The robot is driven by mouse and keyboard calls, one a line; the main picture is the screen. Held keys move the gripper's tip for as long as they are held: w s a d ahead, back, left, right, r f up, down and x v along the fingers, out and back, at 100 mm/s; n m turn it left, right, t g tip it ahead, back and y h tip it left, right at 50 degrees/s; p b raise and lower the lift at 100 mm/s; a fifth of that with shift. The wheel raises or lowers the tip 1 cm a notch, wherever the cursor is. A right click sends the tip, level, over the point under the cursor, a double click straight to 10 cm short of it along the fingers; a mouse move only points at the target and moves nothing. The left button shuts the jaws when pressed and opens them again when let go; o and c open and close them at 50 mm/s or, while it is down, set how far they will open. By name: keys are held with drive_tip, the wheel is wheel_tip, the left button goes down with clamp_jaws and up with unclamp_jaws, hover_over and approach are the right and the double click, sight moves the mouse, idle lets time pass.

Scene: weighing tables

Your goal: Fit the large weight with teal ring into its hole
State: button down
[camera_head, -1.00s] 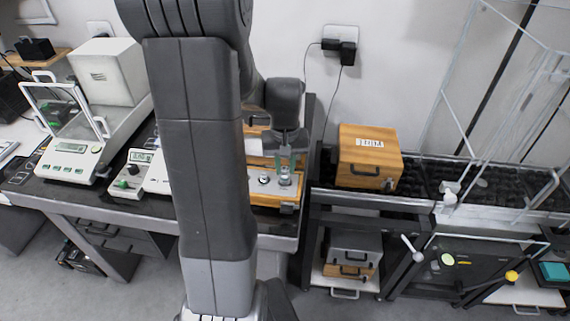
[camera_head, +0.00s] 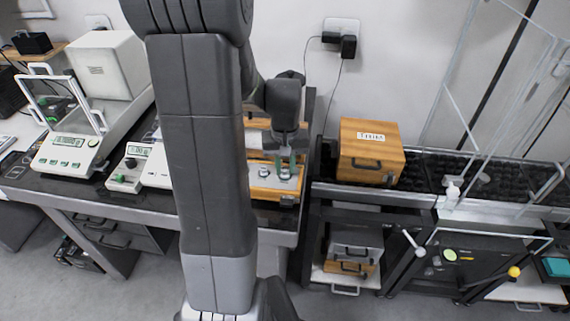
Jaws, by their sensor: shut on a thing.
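My gripper (camera_head: 285,163) points down over the wooden weight box (camera_head: 260,196) on the dark weighing table. It is shut on the large weight (camera_head: 284,174), which is small in view and mostly covered by the fingers. The weight is upright at the right part of the box's pale plate; I cannot tell whether it is in a hole or just above it. Its teal ring cannot be told apart from the greenish fingertips. Another silvery weight (camera_head: 265,173) stands in the plate just left of it. My arm hides the left part of the box.
A closed wooden case (camera_head: 370,152) stands on the bench to the right. A balance with a glass shield (camera_head: 68,150) and a smaller scale (camera_head: 126,170) are at left. A gap separates the table from the right bench.

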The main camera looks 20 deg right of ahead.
drive_tip(key=c, duration=1.2)
unclamp_jaws()
drive_tip(key=shift+o, duration=0.2)
drive_tip(key=shift+r, duration=0.15)
wheel_tip(320, 180, up, 14)
drive_tip(key=shift+f+p, duration=0.2)
drive_tip(key=shift+p, duration=0.1)
drive_tip(key=shift+f, duration=0.1)
wheel_tip(320, 180, down, 14)
drive_tip(key=shift+r+b, duration=0.2)
drive_tip(key=shift+b, duration=0.1)
drive_tip(key=shift+r, duration=0.15)
drive_tip(key=shift+r, duration=0.1)
